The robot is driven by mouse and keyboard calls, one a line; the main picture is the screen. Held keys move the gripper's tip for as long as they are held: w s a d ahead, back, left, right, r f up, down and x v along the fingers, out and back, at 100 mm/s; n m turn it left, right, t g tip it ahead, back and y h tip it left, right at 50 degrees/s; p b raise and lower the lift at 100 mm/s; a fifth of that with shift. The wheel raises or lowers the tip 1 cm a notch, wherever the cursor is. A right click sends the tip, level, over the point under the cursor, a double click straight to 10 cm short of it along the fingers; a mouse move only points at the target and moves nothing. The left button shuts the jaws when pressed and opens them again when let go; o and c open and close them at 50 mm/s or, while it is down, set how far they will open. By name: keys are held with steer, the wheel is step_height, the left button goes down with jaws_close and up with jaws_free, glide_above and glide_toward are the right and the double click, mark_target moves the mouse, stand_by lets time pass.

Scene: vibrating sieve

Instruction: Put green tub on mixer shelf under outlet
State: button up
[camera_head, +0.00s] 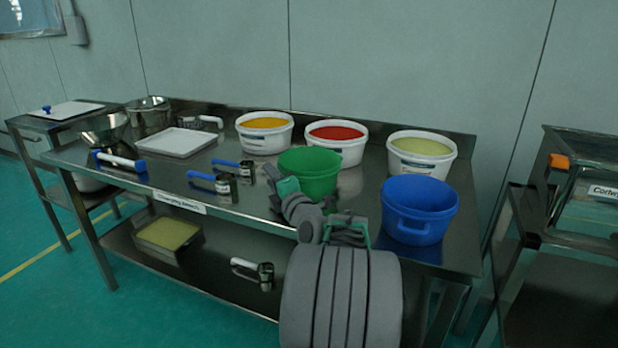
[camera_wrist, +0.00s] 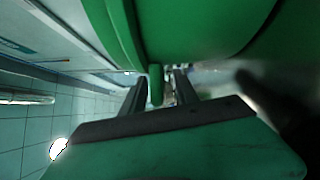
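The green tub (camera_head: 318,172) stands upright on the steel table, towards the right, in front of the white tubs. In the wrist view the tub's wall (camera_wrist: 200,30) fills the top, and a small green tab, seemingly its handle, hangs between my fingers. My gripper (camera_head: 288,188) is at the tub's left front side. In the wrist view its two fingers (camera_wrist: 161,80) stand apart on either side of the tab, with a gap at the right finger. My arm hides the tub's lower front. I cannot identify a mixer shelf or outlet in these views.
A blue tub (camera_head: 419,212) stands close to the right. White tubs with yellow (camera_head: 264,134), red (camera_head: 337,145) and pale green (camera_head: 421,156) contents stand behind. Blue-handled scoops (camera_head: 214,182) lie to the left. A steel stand (camera_head: 575,215) is at far right, beyond a gap.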

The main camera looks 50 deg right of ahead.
steer(key=shift+w+d, duration=0.15)
steer(key=shift+w, duration=0.25)
steer(key=shift+c, duration=0.6)
jaws_close()
steer(key=shift+r, duration=0.1)
stand_by(0.4)
